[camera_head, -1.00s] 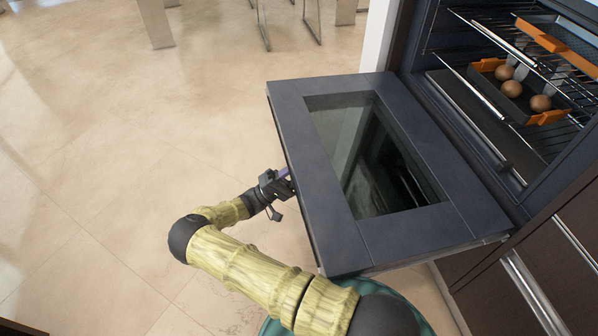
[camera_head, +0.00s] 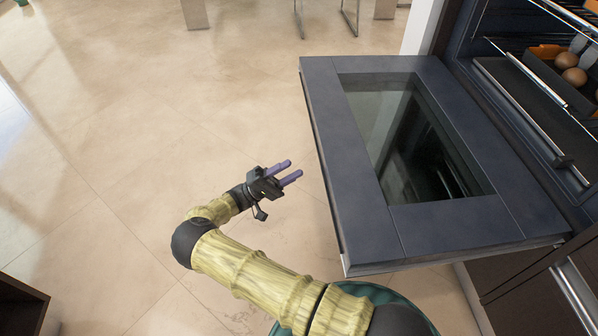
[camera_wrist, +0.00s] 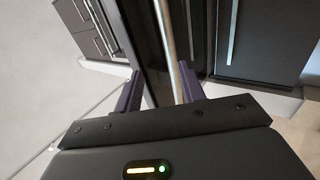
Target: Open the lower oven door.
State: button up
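The lower oven door (camera_head: 425,222) is swung down and lies about flat, its dark glass facing up. My gripper (camera_head: 288,171) is in front of the door's outer edge, with clear floor between the two. Its two purple fingers are spread apart with nothing held, and they point toward the door. In the wrist view my gripper (camera_wrist: 160,72) shows one finger on each side. A silvery bar (camera_wrist: 166,40), which looks like the door's handle, runs ahead of and between them. The handle is hidden in the head view.
The oven cavity (camera_head: 520,70) is open at the upper right, with wire racks and a tray (camera_head: 530,95) holding brown eggs (camera_head: 573,77). Dark drawers (camera_head: 540,300) stand below it. The tiled floor (camera_head: 130,130) left of the door is clear.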

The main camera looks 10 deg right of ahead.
jog(key=shift+b+v, duration=1.75)
jog(key=shift+v, duration=0.65)
